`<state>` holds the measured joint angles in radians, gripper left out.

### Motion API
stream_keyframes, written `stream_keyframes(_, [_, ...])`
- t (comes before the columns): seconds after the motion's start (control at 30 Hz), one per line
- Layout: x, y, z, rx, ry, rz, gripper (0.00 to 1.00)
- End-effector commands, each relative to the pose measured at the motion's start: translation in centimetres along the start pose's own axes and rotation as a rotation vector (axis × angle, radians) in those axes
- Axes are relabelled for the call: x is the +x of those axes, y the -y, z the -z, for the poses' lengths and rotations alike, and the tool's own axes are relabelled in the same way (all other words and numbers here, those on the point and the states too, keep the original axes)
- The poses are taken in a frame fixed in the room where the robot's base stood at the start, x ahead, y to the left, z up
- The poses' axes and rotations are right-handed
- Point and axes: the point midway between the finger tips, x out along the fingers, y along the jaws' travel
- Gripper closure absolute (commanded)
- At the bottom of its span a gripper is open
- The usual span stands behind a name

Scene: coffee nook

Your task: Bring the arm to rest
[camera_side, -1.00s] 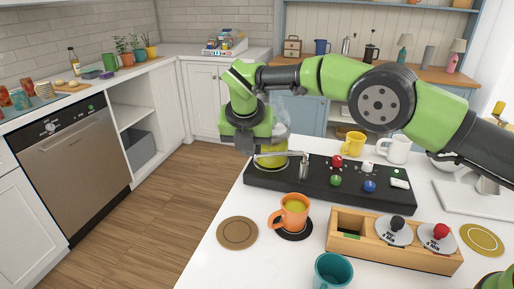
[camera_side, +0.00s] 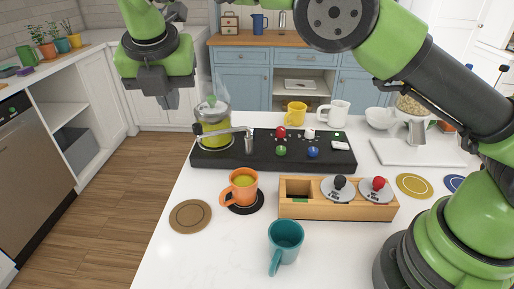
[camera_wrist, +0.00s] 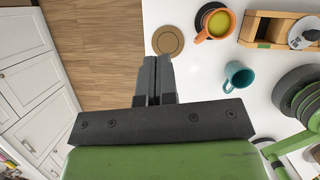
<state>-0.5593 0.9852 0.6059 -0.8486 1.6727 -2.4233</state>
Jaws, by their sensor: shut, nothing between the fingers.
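My gripper (camera_side: 172,101) is shut and empty, raised in the air at the upper left in the side view, left of the black machine and above the floor beyond the counter's left edge. In the wrist view my gripper's fingers (camera_wrist: 157,60) are together, pointing toward the counter edge near a brown coaster (camera_wrist: 168,41). No object touches it.
An orange mug (camera_side: 240,186) with yellowish liquid sits on a black coaster. A teal mug (camera_side: 285,243), a wooden holder (camera_side: 340,211) and a black machine (camera_side: 270,158) with a glass vessel (camera_side: 212,115) stand on the white counter. The wood floor (camera_side: 120,200) is clear.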

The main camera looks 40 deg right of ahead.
Motion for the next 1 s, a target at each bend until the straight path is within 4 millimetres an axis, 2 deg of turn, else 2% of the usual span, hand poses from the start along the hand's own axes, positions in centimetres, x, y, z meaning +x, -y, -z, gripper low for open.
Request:
stream_keyframes(0.17, [-3.7,3.1,-2.4,0.31,-0.038,-0.046,1.0])
stream_keyframes(0.33, [-8.1,8.6,-3.9,0.789,-0.116,-0.099,1.0])
stream_keyframes(0.47, [-10.8,13.2,-3.5,1.171,-0.189,-0.131,1.0])
stream_keyframes(0.57, [-12.3,16.7,-2.4,1.47,-0.254,-0.151,1.0])
stream_keyframes(0.7, [-13.6,21.5,0.1,1.895,-0.359,-0.169,1.0])
stream_keyframes(0.9, [-13.4,26.7,4.8,2.462,-0.531,-0.175,1.0])
stream_keyframes(1.0, [-12.8,28.2,6.7,2.667,-0.606,-0.169,1.0])
